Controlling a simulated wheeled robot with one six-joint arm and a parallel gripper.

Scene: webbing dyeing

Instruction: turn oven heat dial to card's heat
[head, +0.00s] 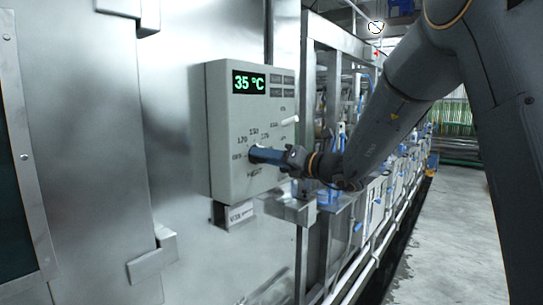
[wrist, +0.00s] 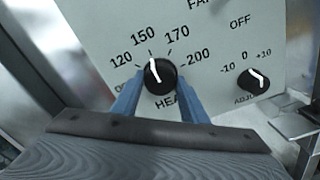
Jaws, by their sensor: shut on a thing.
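The heat dial (wrist: 160,75) is a round black knob with a white pointer line. The line points up and slightly left, close to the 150 mark. The printed scale around it reads 120, 150, 170 and 200, with OFF partly covered at the lower left. My gripper (wrist: 160,82) has its blue fingers on both sides of the dial and is shut on it. In the head view my gripper (head: 256,154) reaches the grey control box (head: 222,130) from the right and hides the dial. No card is visible.
A smaller black adjust dial (wrist: 254,81) sits right of the heat dial. A small metal ledge (head: 290,209) sticks out below my gripper. Frames and pipes run along the right; the floor (head: 430,235) there is open.

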